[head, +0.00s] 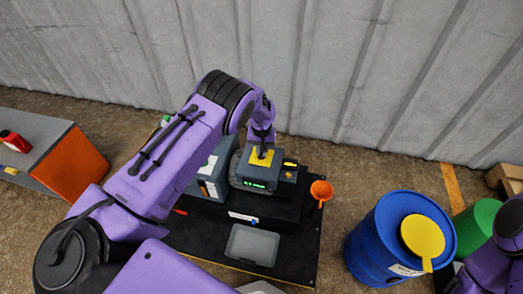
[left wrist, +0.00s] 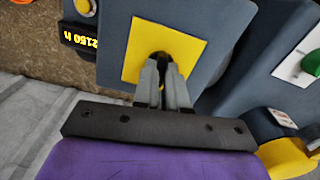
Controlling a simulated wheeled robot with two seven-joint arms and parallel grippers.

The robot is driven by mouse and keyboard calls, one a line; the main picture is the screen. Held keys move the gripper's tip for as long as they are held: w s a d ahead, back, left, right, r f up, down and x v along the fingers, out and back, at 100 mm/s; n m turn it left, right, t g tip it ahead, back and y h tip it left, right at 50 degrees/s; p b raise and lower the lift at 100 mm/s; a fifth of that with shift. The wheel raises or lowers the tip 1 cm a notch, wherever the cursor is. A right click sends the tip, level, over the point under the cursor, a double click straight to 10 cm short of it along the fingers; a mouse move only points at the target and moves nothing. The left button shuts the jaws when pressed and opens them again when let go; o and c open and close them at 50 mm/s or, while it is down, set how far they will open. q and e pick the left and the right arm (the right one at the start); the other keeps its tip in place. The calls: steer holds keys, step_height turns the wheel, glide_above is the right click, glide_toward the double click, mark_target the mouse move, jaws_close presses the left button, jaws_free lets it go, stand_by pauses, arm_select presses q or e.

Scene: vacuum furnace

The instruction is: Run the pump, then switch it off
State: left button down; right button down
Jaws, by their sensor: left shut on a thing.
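The pump unit (head: 262,203) is a dark grey box on a black bench, with a green lit readout (head: 255,186) on its front. A yellow plate (head: 257,160) is on its top; it also shows in the left wrist view (left wrist: 190,60). My left gripper (head: 262,150) is over the plate from above. In the left wrist view its fingers (left wrist: 163,85) are shut on a small dark switch knob at the plate's middle, mostly hidden by the fingers. An hours display (left wrist: 82,40) shows yellow digits beside it. My right gripper does not show, only a purple part of that arm.
A clear tray (head: 252,245) and an orange funnel (head: 321,191) are on the black bench (head: 295,240). A blue drum (head: 385,240) with a yellow lid (head: 423,236) stands to the right. A corrugated wall (head: 400,70) closes the back.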

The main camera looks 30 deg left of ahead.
arm_select(q)
steer(key=shift+n, duration=2.2)
steer(key=c, duration=1.2)
jaws_free()
steer(key=shift+r, duration=0.1)
step_height(320, 180, up, 10)
steer(key=shift+r+p, duration=0.2)
steer(key=shift+p, duration=0.45)
